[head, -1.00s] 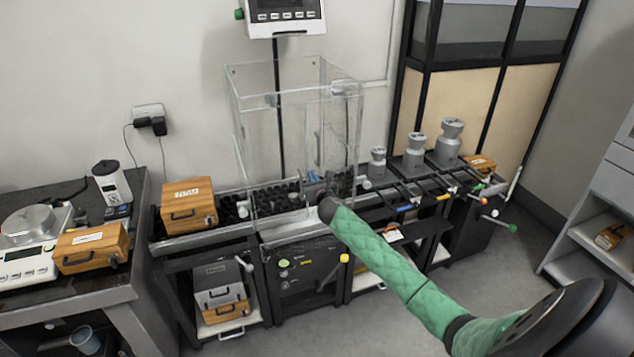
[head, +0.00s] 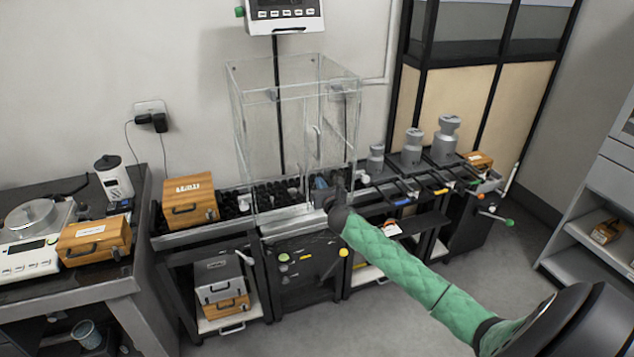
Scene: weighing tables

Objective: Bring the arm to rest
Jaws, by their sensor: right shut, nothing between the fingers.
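My right arm, in a green quilted sleeve, comes in from the lower right of the head view. My right gripper (head: 328,190) is at its far end, in front of the lower right part of the clear glass draft box (head: 262,150). It is small and dark in the picture, and it is shut with nothing held. I cannot tell whether it touches the glass. My left gripper does not show.
Grey weights (head: 446,140) stand at the back right. A wooden case (head: 190,200) is left of the glass box. A side table holds a balance (head: 28,250) and another wooden case (head: 93,240). Open floor lies at the lower right.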

